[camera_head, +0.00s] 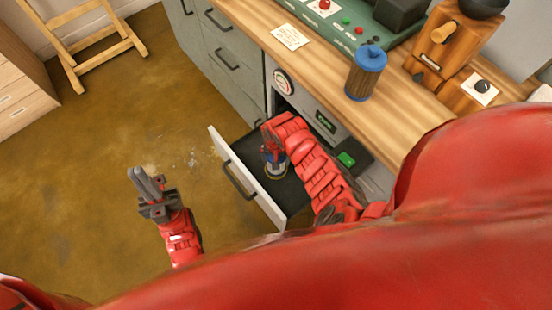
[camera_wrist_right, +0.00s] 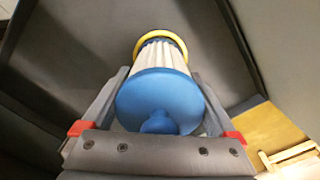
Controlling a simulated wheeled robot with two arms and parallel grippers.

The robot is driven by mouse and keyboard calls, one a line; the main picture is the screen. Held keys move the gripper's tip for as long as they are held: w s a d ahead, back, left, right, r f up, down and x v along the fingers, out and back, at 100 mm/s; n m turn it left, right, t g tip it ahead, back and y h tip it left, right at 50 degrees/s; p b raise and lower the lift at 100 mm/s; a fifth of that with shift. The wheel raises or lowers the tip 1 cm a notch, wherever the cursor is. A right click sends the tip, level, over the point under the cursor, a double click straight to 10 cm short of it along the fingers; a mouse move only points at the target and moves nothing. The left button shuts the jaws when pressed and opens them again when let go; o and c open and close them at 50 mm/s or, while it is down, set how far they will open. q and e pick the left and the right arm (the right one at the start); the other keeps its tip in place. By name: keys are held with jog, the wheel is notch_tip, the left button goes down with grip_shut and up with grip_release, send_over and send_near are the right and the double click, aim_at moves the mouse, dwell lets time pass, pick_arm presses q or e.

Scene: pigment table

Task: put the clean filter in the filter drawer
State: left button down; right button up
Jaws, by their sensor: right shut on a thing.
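The clean filter (camera_wrist_right: 160,95), with a blue cap, white pleats and a yellow ring at its far end, is between the fingers of my right gripper (camera_wrist_right: 158,80), which is shut on it. In the head view the filter (camera_head: 275,173) is inside the open filter drawer (camera_head: 222,150), yellow ring downward, partly hidden by my right gripper (camera_head: 273,155). Whether the ring touches the drawer floor I cannot tell. My left gripper (camera_head: 145,182) is empty over the floor, left of the drawer, its fingers close together.
A brown filter with a blue cap (camera_head: 366,80) stands on the wooden counter (camera_head: 330,75) above. A paper note (camera_head: 290,37), a green control panel (camera_head: 350,25) and a wooden grinder (camera_head: 445,40) are also there. Grey closed drawers (camera_head: 225,60) lie beyond the open one.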

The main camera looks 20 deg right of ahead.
jog(key=o, duration=1.2)
jog(key=shift+f, duration=0.1)
